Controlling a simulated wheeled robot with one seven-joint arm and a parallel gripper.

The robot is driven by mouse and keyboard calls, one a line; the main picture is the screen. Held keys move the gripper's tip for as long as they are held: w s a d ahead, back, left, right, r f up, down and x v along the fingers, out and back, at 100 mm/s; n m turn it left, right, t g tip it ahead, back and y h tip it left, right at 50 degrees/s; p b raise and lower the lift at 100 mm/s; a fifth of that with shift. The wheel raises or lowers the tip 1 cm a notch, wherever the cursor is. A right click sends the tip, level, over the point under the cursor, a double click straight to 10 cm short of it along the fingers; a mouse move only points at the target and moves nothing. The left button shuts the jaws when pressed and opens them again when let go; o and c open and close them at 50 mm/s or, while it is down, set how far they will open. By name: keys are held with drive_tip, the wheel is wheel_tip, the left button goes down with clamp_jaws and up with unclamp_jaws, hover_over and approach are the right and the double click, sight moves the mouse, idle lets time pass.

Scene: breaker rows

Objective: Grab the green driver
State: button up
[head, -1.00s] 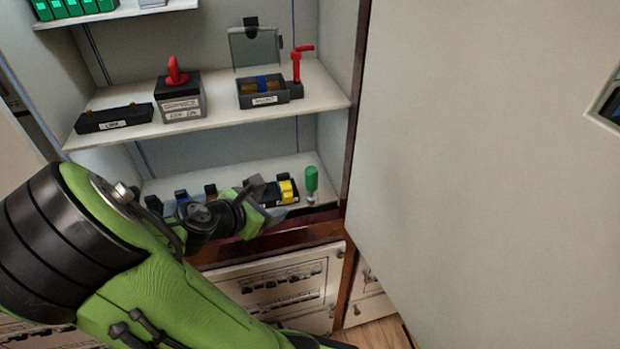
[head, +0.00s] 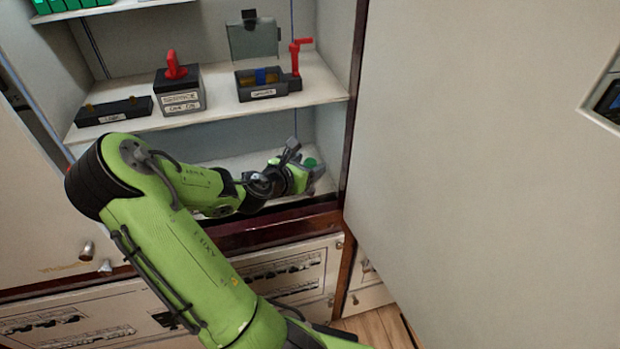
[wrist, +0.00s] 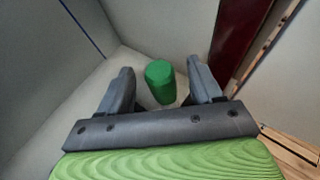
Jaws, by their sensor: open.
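The green driver (wrist: 160,82) stands on the bottom shelf near its right corner, its green handle upward. In the head view only a bit of the driver's green top (head: 310,163) shows; my gripper (head: 312,172) hides the rest. The driver's lower part is mostly hidden in the wrist view.
The dark red cabinet frame (wrist: 240,35) is close on the right in the wrist view. The middle shelf (head: 225,110) above holds a breaker box with a red handle (head: 180,90) and other devices. A large pale door panel (head: 480,180) stands at the right. My arm hides the other bottom-shelf items.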

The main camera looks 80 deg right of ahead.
drive_tip(key=shift+x, duration=1)
drive_tip(key=shift+a, duration=0.1)
drive_tip(key=shift+c, duration=0.2)
